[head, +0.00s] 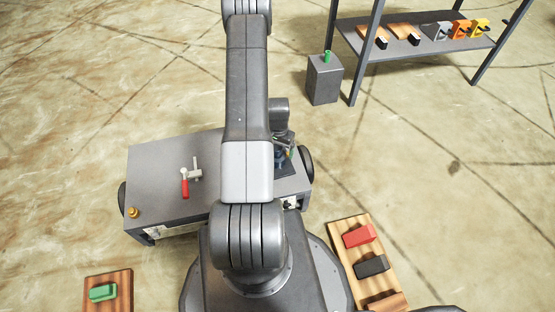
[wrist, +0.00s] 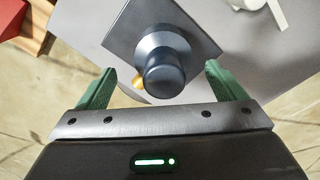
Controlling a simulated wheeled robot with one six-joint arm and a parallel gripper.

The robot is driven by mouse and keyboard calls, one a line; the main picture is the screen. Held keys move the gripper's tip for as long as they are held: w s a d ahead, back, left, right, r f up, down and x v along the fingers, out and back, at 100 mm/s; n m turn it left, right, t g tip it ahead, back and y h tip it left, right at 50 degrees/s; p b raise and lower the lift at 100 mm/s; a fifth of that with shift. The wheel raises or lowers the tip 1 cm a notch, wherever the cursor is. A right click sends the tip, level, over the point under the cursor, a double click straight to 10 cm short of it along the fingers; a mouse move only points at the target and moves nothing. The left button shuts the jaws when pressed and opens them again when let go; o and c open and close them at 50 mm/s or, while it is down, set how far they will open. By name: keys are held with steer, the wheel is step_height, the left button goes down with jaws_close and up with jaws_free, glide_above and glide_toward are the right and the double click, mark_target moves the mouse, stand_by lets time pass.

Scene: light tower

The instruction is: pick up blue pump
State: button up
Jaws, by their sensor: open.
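The blue pump (wrist: 165,62) is dark blue, with a square plate and a round stepped knob facing the wrist camera. In the head view a dark blue part of it (head: 287,168) shows on the right end of the grey cart, mostly hidden by my arm. My gripper (wrist: 160,72) is open, its green fingers on either side of the knob with gaps. No contact between fingers and knob is visible. In the head view my gripper is largely hidden behind my arm.
The grey cart (head: 152,160) carries a red-handled valve (head: 185,185) and a yellow knob (head: 133,212). A wooden board (head: 343,255) with red and black blocks lies right, another with a green block (head: 102,293) at lower left. A shelf (head: 375,50) and grey box (head: 324,80) stand behind.

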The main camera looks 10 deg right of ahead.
step_height(320, 180, down, 5)
steer(key=shift+w+a+b, duration=0.1)
steer(key=shift+w+b, duration=0.05)
steer(key=shift+b, duration=0.6)
steer(key=shift+c, duration=0.2)
steer(key=c, duration=1.8)
steer(key=shift+r, duration=0.1)
steer(key=shift+c, duration=0.4)
